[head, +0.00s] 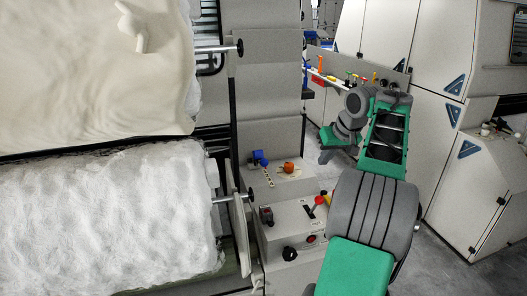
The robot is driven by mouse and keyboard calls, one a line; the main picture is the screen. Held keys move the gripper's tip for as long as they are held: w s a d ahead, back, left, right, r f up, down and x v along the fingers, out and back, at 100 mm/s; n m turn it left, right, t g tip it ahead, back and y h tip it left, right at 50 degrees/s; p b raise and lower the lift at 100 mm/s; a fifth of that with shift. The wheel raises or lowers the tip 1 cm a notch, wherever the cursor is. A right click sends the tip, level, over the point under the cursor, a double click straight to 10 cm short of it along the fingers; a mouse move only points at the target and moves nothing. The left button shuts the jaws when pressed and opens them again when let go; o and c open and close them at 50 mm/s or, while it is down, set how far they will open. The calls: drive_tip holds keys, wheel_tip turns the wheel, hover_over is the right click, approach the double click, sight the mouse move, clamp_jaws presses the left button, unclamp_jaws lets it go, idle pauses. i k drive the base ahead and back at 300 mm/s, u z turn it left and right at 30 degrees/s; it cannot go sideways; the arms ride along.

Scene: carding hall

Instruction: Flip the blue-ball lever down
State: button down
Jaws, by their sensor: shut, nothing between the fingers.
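A blue piece with a rounded top (260,157), which looks like the blue-ball lever, stands on the grey machine ledge left of centre. It is small, and I cannot tell its lever position clearly. My gripper (328,157) is to the right of it, apart from it, at the end of my green and grey arm. The gripper is shut and empty, and its fingertips are small and dark in this view.
An orange knob (288,167) sits just right of the blue piece. Below is a control box (296,230) with red and black knobs and a red-ball lever (318,200). White fibre rolls (105,215) fill the left. Grey cabinets (425,130) stand right.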

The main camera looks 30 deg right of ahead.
sight(264, 162)
drive_tip(key=i, duration=0.9)
